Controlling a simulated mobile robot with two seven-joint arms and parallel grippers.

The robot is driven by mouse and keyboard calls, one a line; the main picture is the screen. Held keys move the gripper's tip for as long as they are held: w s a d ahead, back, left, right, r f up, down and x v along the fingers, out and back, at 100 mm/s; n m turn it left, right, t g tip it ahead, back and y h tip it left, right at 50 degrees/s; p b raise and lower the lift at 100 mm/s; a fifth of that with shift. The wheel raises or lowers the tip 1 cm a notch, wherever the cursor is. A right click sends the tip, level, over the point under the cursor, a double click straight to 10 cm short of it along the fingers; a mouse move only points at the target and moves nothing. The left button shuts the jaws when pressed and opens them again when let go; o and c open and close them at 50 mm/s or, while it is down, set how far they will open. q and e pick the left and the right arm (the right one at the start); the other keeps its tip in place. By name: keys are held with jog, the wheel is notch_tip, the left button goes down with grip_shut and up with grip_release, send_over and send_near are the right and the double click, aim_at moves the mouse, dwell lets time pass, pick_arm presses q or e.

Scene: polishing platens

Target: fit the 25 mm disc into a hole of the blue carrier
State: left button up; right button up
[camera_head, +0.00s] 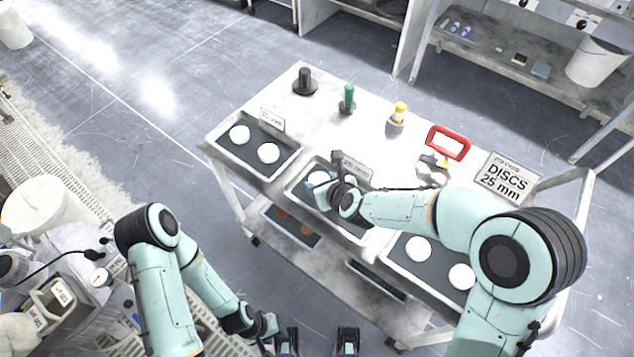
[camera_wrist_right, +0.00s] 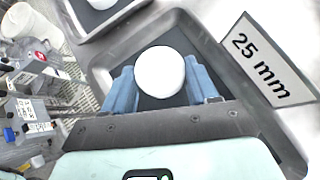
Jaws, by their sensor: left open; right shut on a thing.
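My right gripper (camera_head: 320,188) is in the middle tray on the table. In the right wrist view its two blue fingers (camera_wrist_right: 161,88) are shut on a white round disc (camera_wrist_right: 160,70), one on each side. The disc is over the tray's dark floor; I cannot tell if it still touches it. A sign reading 25 mm (camera_wrist_right: 268,62) stands beside this tray. In the head view the disc (camera_head: 318,179) is partly hidden by my gripper. My left gripper (camera_head: 268,326) is low at the bottom centre, open and away from the table. I cannot make out the blue carrier in either view.
The left tray (camera_head: 222,147) holds two white discs, and the right tray (camera_head: 436,291) also holds white discs. Bottles, a dark weight (camera_head: 305,82) and a red frame (camera_head: 448,142) stand along the table's back. Machine equipment (camera_head: 75,265) is at the left.

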pick_arm(q)
jog(key=shift+w+r+p, duration=0.35)
jog(key=shift+r+p, duration=0.3)
jog(key=shift+r, duration=0.15)
jog(key=shift+w+r+p, duration=0.4)
jog(key=shift+r+p, duration=0.25)
jog(key=shift+r, duration=0.1)
jog(key=shift+w+r+p, duration=0.35)
jog(key=shift+r+p, duration=0.3)
jog(key=shift+r, duration=0.15)
pick_arm(e)
jog(key=shift+r, duration=3.05)
pick_arm(q)
jog(key=shift+s, duration=0.15)
pick_arm(e)
jog(key=shift+f, duration=0.1)
